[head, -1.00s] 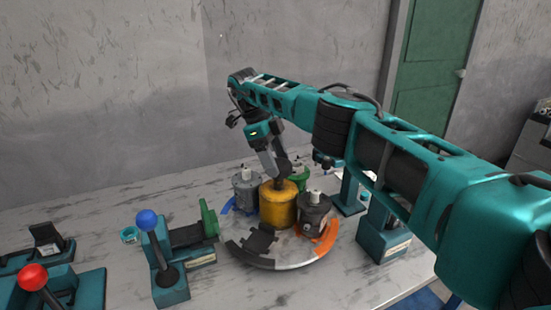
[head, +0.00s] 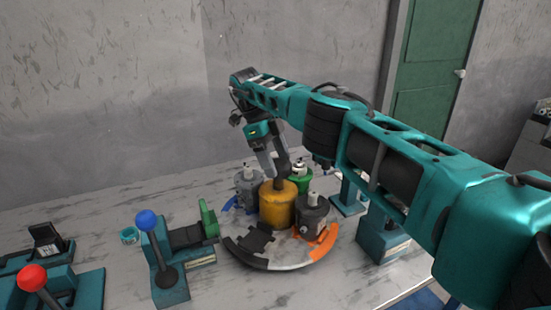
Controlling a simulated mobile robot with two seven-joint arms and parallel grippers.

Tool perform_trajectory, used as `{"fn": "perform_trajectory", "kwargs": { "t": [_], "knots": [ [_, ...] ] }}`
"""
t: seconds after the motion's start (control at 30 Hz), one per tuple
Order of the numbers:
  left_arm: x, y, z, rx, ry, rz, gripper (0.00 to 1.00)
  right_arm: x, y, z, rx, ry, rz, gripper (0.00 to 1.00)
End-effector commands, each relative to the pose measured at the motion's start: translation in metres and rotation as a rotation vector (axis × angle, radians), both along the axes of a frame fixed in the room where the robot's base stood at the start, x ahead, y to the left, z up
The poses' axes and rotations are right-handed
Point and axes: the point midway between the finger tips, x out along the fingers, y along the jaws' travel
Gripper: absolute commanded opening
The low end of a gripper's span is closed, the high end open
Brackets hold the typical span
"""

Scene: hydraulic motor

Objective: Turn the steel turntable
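The round turntable (head: 292,265) lies on the table in the middle of the head view, with a grey, orange and dark rim. A yellow cylindrical hub (head: 277,205) stands at its centre with a dark post on top. Around the hub stand a dark grey motor (head: 313,213) on the orange part, a grey motor (head: 248,188) behind left, and a green motor (head: 300,180) behind right. My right gripper (head: 276,167) points down at the hub's top post. Its fingers overlap the post, so its grip is unclear. My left gripper is not in view.
A blue-knobbed lever (head: 147,220) and a green-ended fixture (head: 209,220) stand just left of the turntable. A red-knobbed lever (head: 33,278) is at the front left. A teal stand (head: 383,235) is close on the right. The table's back left is clear.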

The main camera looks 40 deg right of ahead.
Motion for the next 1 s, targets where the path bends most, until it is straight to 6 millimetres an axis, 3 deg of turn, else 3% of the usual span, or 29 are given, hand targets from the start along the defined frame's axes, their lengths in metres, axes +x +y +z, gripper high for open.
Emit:
{"fn": "perform_trajectory", "kwargs": {
  "t": [0.2,0.67,1.0],
  "knots": [
    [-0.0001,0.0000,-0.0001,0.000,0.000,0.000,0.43,-0.0001,-0.0001,-0.0001,0.000,0.000,0.001,0.95],
    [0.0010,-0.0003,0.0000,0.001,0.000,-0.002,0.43,-0.0002,-0.0003,0.0001,0.001,0.000,0.015,0.95],
    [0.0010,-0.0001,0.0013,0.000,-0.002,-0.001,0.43,-0.0009,0.0006,-0.0002,0.001,0.000,0.225,0.95]
  ]
}}
